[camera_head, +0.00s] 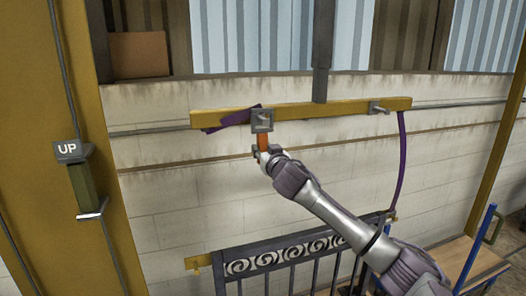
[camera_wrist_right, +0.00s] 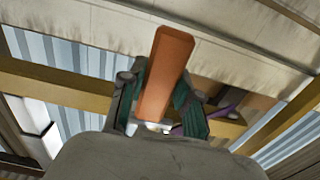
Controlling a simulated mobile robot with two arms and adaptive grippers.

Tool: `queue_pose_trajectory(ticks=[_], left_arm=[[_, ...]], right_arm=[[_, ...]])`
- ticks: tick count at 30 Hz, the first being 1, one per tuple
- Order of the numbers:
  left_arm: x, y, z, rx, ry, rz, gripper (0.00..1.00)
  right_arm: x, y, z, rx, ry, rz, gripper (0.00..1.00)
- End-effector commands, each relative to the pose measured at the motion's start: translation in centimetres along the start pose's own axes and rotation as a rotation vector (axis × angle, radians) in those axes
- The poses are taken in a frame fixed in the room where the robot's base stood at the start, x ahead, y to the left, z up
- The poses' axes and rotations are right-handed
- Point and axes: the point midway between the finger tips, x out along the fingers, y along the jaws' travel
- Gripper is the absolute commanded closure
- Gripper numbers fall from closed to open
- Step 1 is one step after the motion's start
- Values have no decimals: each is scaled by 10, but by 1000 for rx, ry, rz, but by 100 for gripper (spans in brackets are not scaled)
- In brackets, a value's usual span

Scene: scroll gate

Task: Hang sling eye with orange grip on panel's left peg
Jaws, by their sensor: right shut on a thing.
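My right gripper (camera_head: 264,154) is shut on the orange grip (camera_head: 263,141), just below the left peg (camera_head: 263,117) of the yellow panel bar (camera_head: 310,111). The grip stands upright between the fingers; in the right wrist view the orange grip (camera_wrist_right: 166,72) sits between the finger pads (camera_wrist_right: 160,100). A purple sling end (camera_head: 231,119) lies slanted across the bar beside the left peg's square plate. I cannot tell whether its eye is around the peg. Another purple strap length (camera_head: 402,155) hangs from the bar's right end. The right peg (camera_head: 377,107) looks bare. My left gripper is out of view.
A dark scroll gate (camera_head: 290,255) stands below the bar. A yellow post with an UP control box (camera_head: 70,150) is at left. A blue-railed cart (camera_head: 470,255) stands at lower right. The block wall is close behind the bar.

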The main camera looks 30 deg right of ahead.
Motion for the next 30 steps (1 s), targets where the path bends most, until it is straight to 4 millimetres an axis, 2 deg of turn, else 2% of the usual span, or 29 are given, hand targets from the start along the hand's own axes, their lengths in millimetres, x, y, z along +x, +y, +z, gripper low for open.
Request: queue_pose_trajectory(ticks=[30], left_arm=[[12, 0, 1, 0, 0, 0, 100]], right_arm=[[-50, 0, 0, -1, 2, 0, 100]])
